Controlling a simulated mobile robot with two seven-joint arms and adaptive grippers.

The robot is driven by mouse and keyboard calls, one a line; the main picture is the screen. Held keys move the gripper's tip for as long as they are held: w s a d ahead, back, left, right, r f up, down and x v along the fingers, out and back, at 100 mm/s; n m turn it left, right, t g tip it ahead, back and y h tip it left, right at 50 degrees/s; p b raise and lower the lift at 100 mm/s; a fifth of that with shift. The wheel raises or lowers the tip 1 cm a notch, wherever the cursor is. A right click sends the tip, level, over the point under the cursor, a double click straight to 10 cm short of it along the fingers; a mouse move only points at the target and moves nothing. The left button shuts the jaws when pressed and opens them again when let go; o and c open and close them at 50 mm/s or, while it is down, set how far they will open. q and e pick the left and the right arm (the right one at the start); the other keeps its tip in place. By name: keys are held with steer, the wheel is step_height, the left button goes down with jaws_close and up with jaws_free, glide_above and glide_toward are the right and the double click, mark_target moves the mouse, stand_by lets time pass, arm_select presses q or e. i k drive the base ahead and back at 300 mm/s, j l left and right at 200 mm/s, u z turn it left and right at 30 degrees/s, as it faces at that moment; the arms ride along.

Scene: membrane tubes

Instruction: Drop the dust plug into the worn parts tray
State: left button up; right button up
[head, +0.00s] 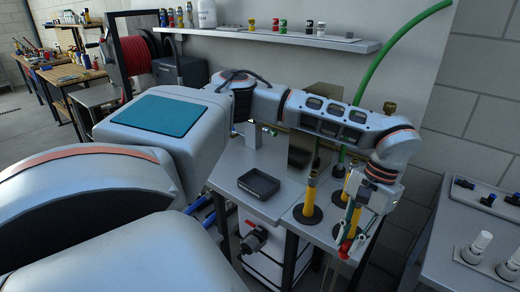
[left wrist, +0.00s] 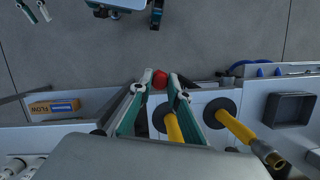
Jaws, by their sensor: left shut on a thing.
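The dust plug, a small red piece (head: 345,244), is between the fingertips of my left gripper (head: 347,242). In the left wrist view the red plug (left wrist: 160,80) sits at the tips of the two green-sided fingers (left wrist: 160,84), which are shut on it. The worn parts tray (head: 262,194), a small black open box, stands on the grey bench to the left of the gripper and looks empty. The tray also shows at the right of the left wrist view (left wrist: 271,110), apart from the gripper. My right gripper (left wrist: 40,21) shows small at the top left there, fingers apart.
Yellow tubes on round black bases (head: 311,192) stand on the bench between gripper and tray. They also show in the left wrist view (left wrist: 238,126). A side bench (head: 440,250) with white fittings is at the right. A wall shelf (head: 270,35) runs behind.

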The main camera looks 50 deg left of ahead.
mark_target(255, 188)
steer(key=i+l+u, duration=0.1)
steer(key=u, duration=2.35)
steer(key=l, duration=0.7)
steer(key=k+l, duration=0.15)
steer(key=l, duration=0.55)
steer(key=j+z, duration=0.3)
steer(key=j, duration=0.15)
steer(key=j+z, duration=0.25)
steer(key=j, duration=0.25)
steer(key=i+j+z, duration=0.1)
steer(key=j+z, duration=0.15)
steer(key=i+j+z, duration=0.1)
steer(key=j+z, duration=0.15)
steer(key=j, duration=0.25)
steer(key=i+j+z, duration=0.5)
steer(key=j, duration=0.25)
steer(key=k+l, duration=0.05)
steer(key=k, duration=0.05)
